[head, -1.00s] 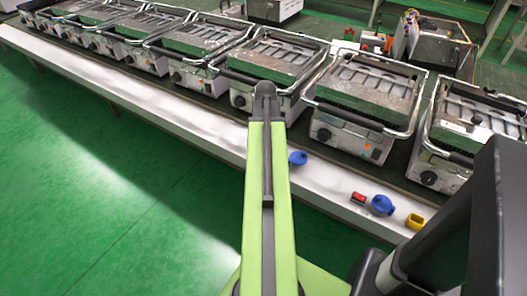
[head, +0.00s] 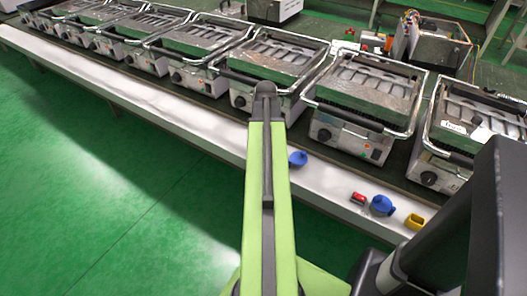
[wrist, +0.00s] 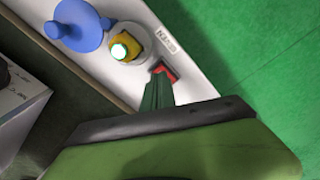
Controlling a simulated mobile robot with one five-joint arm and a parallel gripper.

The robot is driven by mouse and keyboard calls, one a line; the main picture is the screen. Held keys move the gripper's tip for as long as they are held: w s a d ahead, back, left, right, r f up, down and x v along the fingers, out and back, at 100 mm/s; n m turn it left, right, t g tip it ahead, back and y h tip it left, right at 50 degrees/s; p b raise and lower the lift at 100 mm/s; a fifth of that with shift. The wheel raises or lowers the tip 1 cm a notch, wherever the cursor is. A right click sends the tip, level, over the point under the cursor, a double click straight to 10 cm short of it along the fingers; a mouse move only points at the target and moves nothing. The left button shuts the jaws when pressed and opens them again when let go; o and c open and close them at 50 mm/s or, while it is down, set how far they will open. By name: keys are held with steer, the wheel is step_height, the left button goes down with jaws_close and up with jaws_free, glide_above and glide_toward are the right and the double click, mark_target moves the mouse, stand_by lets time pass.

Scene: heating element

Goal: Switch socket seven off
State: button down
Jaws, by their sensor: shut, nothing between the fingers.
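In the wrist view, a red rocker switch (wrist: 166,69) sits on the white ledge (wrist: 190,62). My gripper (wrist: 158,84) is shut and empty. Its dark green fingers end right at the switch and partly cover it; I cannot tell whether they touch or press it. Beside the switch is a yellow part with a bright glowing light (wrist: 122,49), with a blue plug (wrist: 80,25) past it. A small label (wrist: 165,40) is too blurred to read. In the head view, a red switch (head: 359,198) and a blue plug (head: 382,205) show on the ledge; my gripper is not seen there.
A row of contact grills (head: 350,112) stands behind the ledge. Another blue plug (head: 298,158) lies just right of my arm, and a yellow part (head: 414,221) is farther right. The green floor (head: 110,190) in front is clear.

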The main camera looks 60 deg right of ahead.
steer(key=shift+f+b, duration=1.1)
stand_by(0.7)
step_height(320, 180, up, 7)
steer(key=p, duration=0.7)
stand_by(0.4)
